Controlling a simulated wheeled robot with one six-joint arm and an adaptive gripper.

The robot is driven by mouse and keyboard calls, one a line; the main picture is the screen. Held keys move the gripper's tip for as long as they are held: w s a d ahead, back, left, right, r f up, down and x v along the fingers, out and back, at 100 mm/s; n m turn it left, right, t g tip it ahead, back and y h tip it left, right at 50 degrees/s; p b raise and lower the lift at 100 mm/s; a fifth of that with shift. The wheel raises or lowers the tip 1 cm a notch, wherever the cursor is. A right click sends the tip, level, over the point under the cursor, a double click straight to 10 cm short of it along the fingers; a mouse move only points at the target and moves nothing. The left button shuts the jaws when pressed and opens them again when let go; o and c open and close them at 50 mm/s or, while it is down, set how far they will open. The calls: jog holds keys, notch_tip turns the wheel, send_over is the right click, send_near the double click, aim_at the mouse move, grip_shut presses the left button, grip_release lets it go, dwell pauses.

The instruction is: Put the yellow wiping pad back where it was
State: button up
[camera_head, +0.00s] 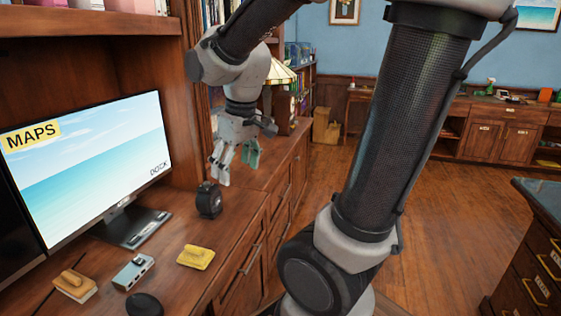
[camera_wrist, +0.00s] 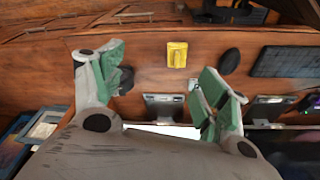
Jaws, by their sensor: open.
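The yellow wiping pad (camera_head: 196,257) lies flat on the wooden desk top, near its front edge. It also shows in the wrist view (camera_wrist: 177,54), in the gap between my fingers but well beyond them. My gripper (camera_head: 236,165) is open and empty, with green finger pads. It hangs above the desk, farther back than the pad and beyond the black round object. Nothing is between the fingers.
A black round object (camera_head: 209,199) stands on the desk beyond the pad. A grey hub (camera_head: 133,272), a tan block (camera_head: 75,286) and a black mouse (camera_head: 145,304) lie nearer. The monitor (camera_head: 90,170) stands at left. Desk around the pad is clear.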

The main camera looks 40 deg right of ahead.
jog(key=s+d+r+m+t, duration=0.1)
jog(key=s+d+r, duration=0.1)
jog(key=s, duration=0.3)
jog(key=s+d+r+m, duration=0.1)
jog(key=s+d+r, duration=0.1)
jog(key=s, duration=0.4)
jog(key=shift+s+d+m+t, duration=0.2)
jog(key=shift+d+m+t, duration=0.1)
jog(key=shift+m+t, duration=0.1)
jog(key=shift+a, duration=0.1)
dwell(0.6)
